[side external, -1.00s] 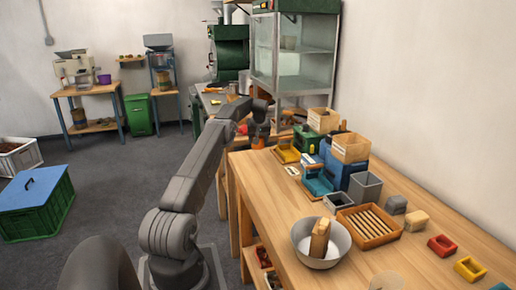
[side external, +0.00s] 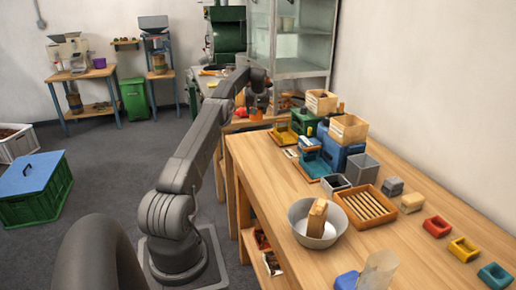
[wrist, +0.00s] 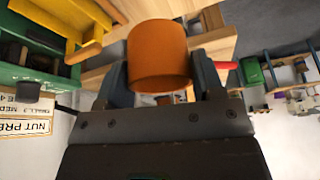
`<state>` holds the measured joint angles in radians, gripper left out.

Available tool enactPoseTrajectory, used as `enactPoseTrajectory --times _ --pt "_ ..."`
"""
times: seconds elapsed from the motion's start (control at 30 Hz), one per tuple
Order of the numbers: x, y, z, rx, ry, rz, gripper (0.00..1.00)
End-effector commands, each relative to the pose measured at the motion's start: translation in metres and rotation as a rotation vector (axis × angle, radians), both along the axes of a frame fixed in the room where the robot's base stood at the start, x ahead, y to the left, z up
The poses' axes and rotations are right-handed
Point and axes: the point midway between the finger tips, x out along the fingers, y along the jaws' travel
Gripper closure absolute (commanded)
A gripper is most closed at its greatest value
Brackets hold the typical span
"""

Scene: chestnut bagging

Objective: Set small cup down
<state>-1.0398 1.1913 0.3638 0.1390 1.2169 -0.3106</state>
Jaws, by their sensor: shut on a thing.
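The small orange cup (wrist: 158,58) fills the middle of the wrist view, with its walls between my two fingers. My gripper (side external: 257,107) is shut on it. In the side view the cup (side external: 257,116) shows as a small orange patch below my gripper, at the far end of the wooden table. Whether its base touches a surface or hangs just above one cannot be told.
A yellow tray (side external: 283,137), a green box (side external: 304,121) and a blue box (side external: 344,152) stand right of my gripper. A metal bowl (side external: 299,231) and a slatted wooden tray (side external: 346,210) are nearer. The table's left half is mostly clear.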

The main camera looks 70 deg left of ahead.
Motion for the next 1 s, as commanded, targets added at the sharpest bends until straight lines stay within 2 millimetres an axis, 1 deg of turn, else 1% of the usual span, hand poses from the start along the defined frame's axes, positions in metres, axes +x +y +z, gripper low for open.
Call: enactPoseTrajectory --times 0.17,0.27,0.47,0.67,0.9,1.0 --pt "0.004 -0.018 0.006 0.003 0.005 -0.026 0.62" --pt "0.005 -0.032 0.007 0.006 0.006 -0.043 0.62" --pt "0.000 -0.067 0.008 0.009 0.008 -0.080 0.62" --pt "-0.011 -0.112 0.004 0.010 0.008 -0.119 0.62" --pt "-0.034 -0.174 -0.005 0.007 0.003 -0.166 0.62" --pt "-0.045 -0.197 -0.009 0.004 0.001 -0.182 0.62"
